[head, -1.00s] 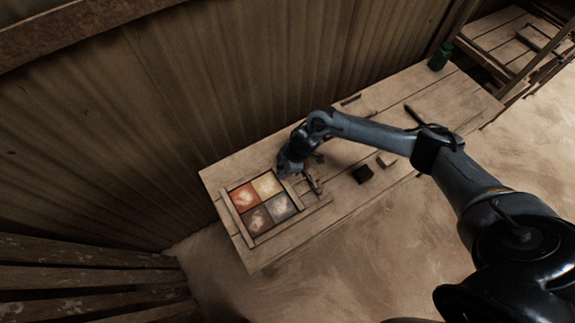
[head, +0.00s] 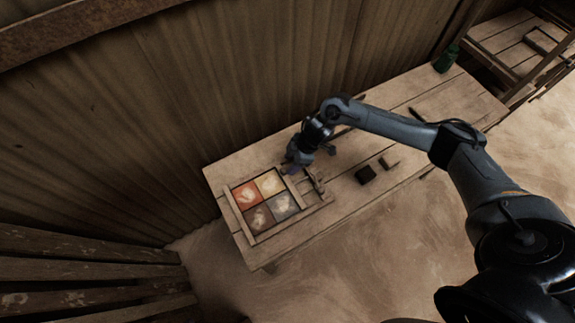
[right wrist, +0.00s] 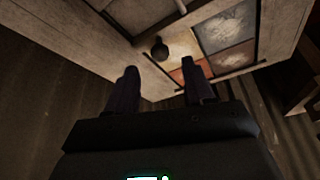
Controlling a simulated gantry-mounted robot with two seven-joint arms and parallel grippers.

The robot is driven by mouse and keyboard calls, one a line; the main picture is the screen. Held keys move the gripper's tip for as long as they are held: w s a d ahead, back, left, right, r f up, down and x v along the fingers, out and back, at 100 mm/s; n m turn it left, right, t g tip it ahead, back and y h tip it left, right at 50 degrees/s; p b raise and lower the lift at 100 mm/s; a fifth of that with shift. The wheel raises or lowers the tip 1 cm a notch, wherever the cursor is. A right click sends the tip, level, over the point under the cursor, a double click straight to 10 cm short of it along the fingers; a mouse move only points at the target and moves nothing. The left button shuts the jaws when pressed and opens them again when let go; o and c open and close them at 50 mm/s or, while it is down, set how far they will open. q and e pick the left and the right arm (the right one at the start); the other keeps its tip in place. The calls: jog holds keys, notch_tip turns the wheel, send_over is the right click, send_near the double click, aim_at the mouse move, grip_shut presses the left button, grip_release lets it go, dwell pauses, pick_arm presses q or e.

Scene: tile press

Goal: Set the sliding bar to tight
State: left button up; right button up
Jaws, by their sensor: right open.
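The tile press on the table holds a square of tiles in a wooden frame (head: 237,222): orange, pale yellow, brown and grey. The wooden sliding bar (head: 296,194) lies along the right side of the tiles, with a handle-like part (head: 316,184) beyond it. My right gripper (head: 289,169) is over the far right corner of the press, just above the bar's far end. In the right wrist view its two fingers (right wrist: 160,73) are apart with nothing between them. A dark round knob (right wrist: 159,47) shows just beyond the fingertips, not between them. My left gripper is out of view.
A dark block (head: 366,174) and a small wooden piece (head: 389,163) lie right of the press. A green bottle (head: 446,59) stands at the table's far right end. A corrugated wall (head: 270,80) rises close behind the table. The right half of the table is mostly clear.

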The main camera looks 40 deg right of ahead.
jog(key=v, duration=0.5)
jog(key=shift+r, duration=0.3)
jog(key=shift+s, duration=0.1)
